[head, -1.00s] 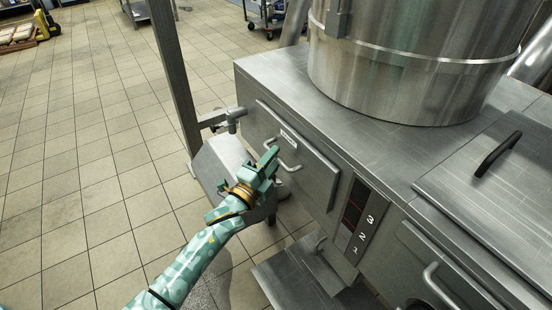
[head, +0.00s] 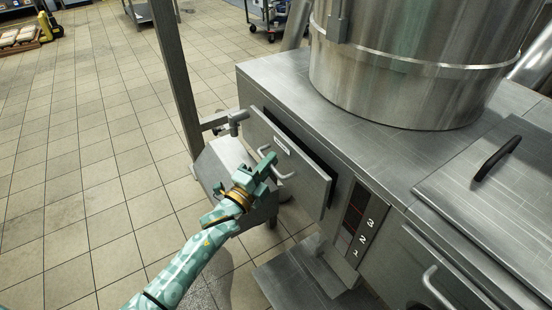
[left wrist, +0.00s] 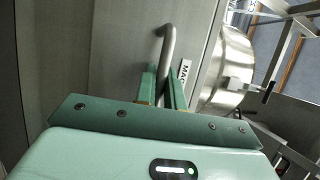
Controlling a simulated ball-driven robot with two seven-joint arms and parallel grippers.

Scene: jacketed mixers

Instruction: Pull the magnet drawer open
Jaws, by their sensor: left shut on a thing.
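The magnet drawer (head: 302,182) is a flat grey steel front with a small white label and a bent bar handle (head: 286,174). It stands out a little from the cabinet, with a dark gap along its top and right side. My left gripper (head: 268,164) is shut on the handle. In the left wrist view the handle (left wrist: 167,42) runs down between the fingers (left wrist: 162,85), beside a label (left wrist: 184,69) partly hidden by a finger. My right gripper is in neither view.
A large steel mixer bowl (head: 405,65) stands on the cabinet top (head: 285,80). A panel with digits (head: 359,222) is right of the drawer. A lower door with a handle (head: 436,287) is at the right. A steel post (head: 177,75) stands left. Tiled floor (head: 90,150) is open at left.

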